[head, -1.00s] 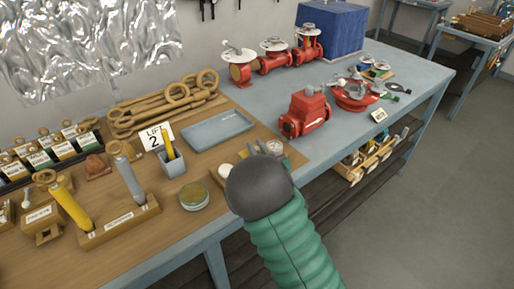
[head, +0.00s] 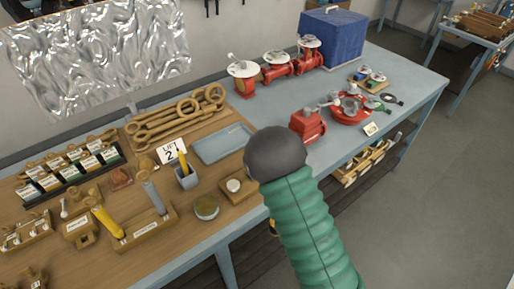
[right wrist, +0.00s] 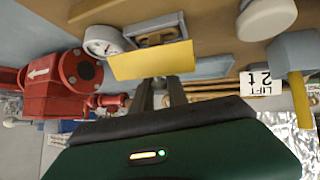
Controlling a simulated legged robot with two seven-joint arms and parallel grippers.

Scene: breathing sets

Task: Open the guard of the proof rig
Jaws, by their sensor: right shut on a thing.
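In the right wrist view a flat yellow plate (right wrist: 150,61), which looks like the proof rig's guard, stands in front of a wooden base with a metal fitting (right wrist: 150,30). A round white-faced gauge (right wrist: 103,40) is beside it. My right gripper (right wrist: 160,83) is shut at the plate's near edge; the exact contact is hard to see. In the head view my right arm's dark wrist (head: 275,153) and green sleeve cover the rig and the gripper's fingers. My left gripper is out of view.
A red valve body (head: 308,125) stands close to the right of my wrist; it also shows in the wrist view (right wrist: 65,85). A blue tray (head: 222,143), a grey pen cup (head: 187,177) and a wooden block with a white disc (head: 236,193) lie to the left.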

